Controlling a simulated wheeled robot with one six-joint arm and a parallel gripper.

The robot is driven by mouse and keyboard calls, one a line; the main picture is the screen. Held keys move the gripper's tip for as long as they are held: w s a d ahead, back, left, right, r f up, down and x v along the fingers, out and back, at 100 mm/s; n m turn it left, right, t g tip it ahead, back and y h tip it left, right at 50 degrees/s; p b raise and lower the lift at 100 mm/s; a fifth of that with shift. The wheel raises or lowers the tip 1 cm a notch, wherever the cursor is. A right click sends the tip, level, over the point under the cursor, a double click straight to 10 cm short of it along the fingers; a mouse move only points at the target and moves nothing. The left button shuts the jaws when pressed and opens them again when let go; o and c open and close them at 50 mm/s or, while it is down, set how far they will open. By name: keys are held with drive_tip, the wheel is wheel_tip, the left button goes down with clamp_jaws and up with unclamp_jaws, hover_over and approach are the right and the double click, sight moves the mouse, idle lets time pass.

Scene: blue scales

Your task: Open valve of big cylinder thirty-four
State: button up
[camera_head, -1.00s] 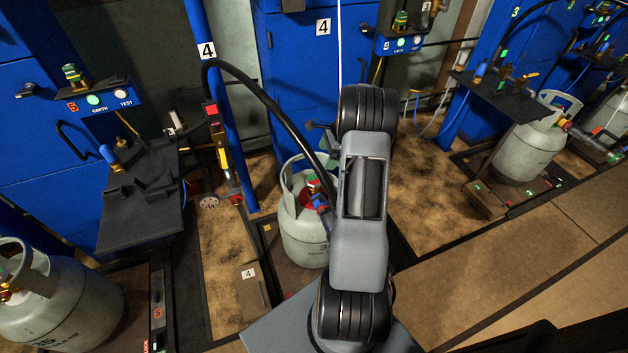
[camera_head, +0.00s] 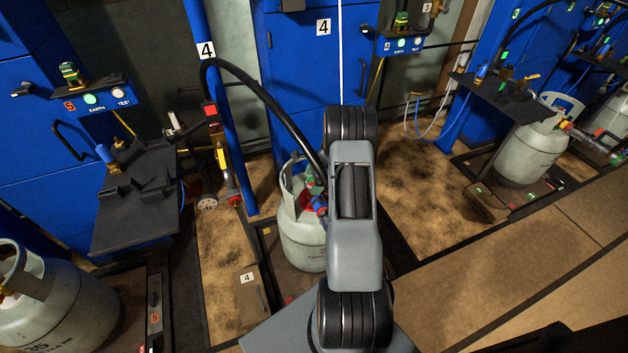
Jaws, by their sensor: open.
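The big cylinder (camera_head: 298,244) stands upright on the scale at station 4, mid-picture. It is pale grey-green, with a collar guard around its top. Its printed number begins with 3; the rest is hidden behind my arm. At its top, a red part (camera_head: 305,201) and a bit of green and blue show inside the collar, partly covered by my arm. A black hose (camera_head: 266,98) curves down from the blue post to the cylinder top. My arm stands upright just right of the cylinder and overlaps its right side. My gripper is not visible; the arm may be hiding it.
Another cylinder (camera_head: 50,305) marked 35 stands at lower left, below a black shelf (camera_head: 135,205). A third cylinder (camera_head: 528,152) stands at right. Blue cabinets (camera_head: 300,75) and a blue post (camera_head: 222,110) stand behind. The brown floor (camera_head: 500,265) at lower right is clear.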

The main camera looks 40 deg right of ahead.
drive_tip(key=c, duration=0.9)
